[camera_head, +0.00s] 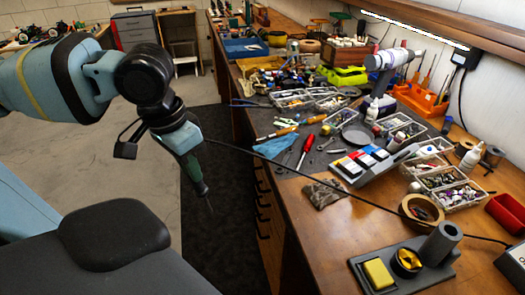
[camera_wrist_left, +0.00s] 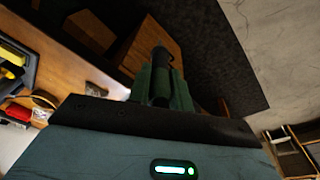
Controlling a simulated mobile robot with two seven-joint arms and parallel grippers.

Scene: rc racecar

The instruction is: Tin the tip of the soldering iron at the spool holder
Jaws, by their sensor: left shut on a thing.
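My left gripper (camera_head: 184,146) is shut on the soldering iron (camera_head: 197,180), held over the floor beside the bench's left edge. The iron hangs tip down, slightly tilted, with its thin tip (camera_head: 208,205) apart from everything. Its black cable (camera_head: 300,173) runs over the bench to the right. A grey stand (camera_head: 362,266) with a yellow sponge, brass wool and a grey tube is at the bench's near right. I cannot clearly pick out the spool holder. My right gripper is not in view.
The wooden bench (camera_head: 335,225) is crowded with parts trays (camera_head: 462,198), a tape roll (camera_head: 422,208), a grey rack with coloured blocks (camera_head: 362,160), red-handled tool (camera_head: 308,143) and bottles. A grey cloth (camera_head: 325,193) lies near its edge. The bench front left of the stand is clear.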

